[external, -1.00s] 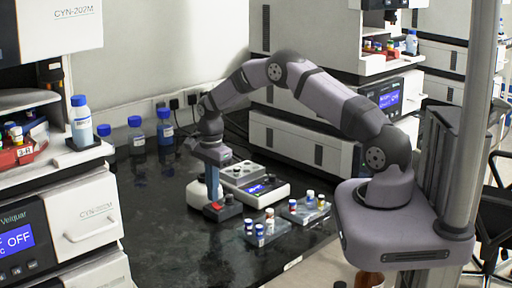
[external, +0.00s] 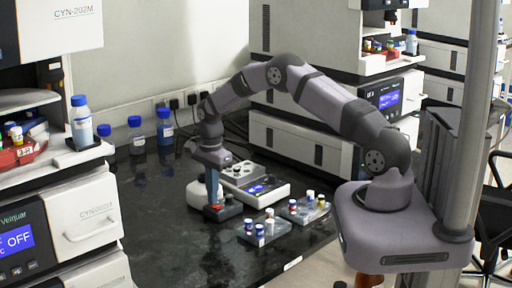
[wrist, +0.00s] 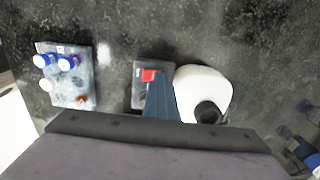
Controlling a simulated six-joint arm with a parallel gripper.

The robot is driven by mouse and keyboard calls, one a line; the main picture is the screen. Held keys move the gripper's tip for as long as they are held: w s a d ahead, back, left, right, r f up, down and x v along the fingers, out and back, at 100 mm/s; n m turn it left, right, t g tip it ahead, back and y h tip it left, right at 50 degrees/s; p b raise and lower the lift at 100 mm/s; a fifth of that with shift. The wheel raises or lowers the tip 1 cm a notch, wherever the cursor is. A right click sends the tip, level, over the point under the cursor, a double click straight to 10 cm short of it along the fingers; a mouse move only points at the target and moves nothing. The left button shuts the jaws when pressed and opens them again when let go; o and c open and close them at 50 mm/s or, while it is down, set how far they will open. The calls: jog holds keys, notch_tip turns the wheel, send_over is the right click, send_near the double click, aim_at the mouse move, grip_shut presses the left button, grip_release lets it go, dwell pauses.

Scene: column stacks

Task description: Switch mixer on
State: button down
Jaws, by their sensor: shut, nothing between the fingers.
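The mixer shows as a rounded white body (wrist: 205,85) with a dark round top, beside a small dark grey box (wrist: 139,96) with a red switch (wrist: 149,74). In the external view the white body (external: 195,193) is partly hidden behind my gripper (external: 212,204). My gripper is shut and empty, its blue fingers pointing down at the grey box. In the wrist view the fingertips (wrist: 157,80) are right at the red switch and overlap its lower edge. I cannot tell whether they touch it or how the switch is set.
A grey-white device with a lit blue display (external: 258,188) stands just behind the grey box. Two racks with capped vials (external: 263,228) (external: 305,208) are to the right. Blue-capped bottles (external: 136,135) stand along the back. The dark bench is clear at front left.

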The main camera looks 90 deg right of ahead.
jog(key=shift+r+p, duration=1.65)
jog(key=shift+r, duration=0.8)
jog(key=shift+a+r, duration=0.1)
jog(key=shift+a, duration=0.1)
jog(key=s+a+r+n, duration=0.1)
jog(key=a+r+n, duration=0.2)
jog(key=a+n, duration=0.3)
jog(key=s+a+r+n, duration=0.1)
jog(key=a+r+n, duration=0.2)
jog(key=a, duration=0.6)
jog(key=a+r+n, duration=0.3)
jog(key=a+n, duration=0.2)
jog(key=a, duration=0.2)
jog(key=s+a+r+n, duration=0.1)
jog(key=s+a+n, duration=1.2)
jog(key=s, duration=0.3)
jog(key=shift+a+r, duration=0.15)
jog(key=shift+a, duration=0.25)
jog(key=shift+w, duration=0.1)
